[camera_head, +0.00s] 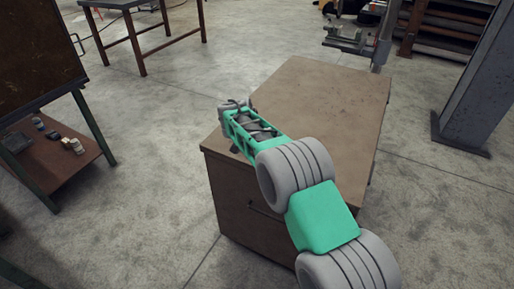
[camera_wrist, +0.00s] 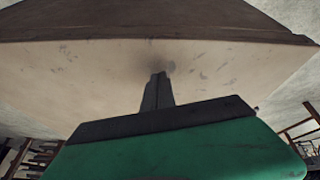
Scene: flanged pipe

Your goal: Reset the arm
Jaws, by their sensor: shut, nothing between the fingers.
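My arm, green and grey, reaches in from the lower right in the head view. Its end is over the near left part of a brown box-shaped workbench (camera_head: 325,95). In the wrist view my gripper (camera_wrist: 160,76) shows as dark fingers together, shut and empty. The fingers point at a pale, scuffed surface of the workbench (camera_wrist: 85,70). I cannot tell whether the fingertips touch that surface. No flanged pipe shows in either view.
A dark table (camera_head: 115,5) stands at the back left. A shelf unit (camera_head: 50,155) with small items stands at the left. A grey steel column (camera_head: 480,95) stands at the right. The concrete floor (camera_head: 160,130) left of the workbench is clear. The visible workbench top is bare.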

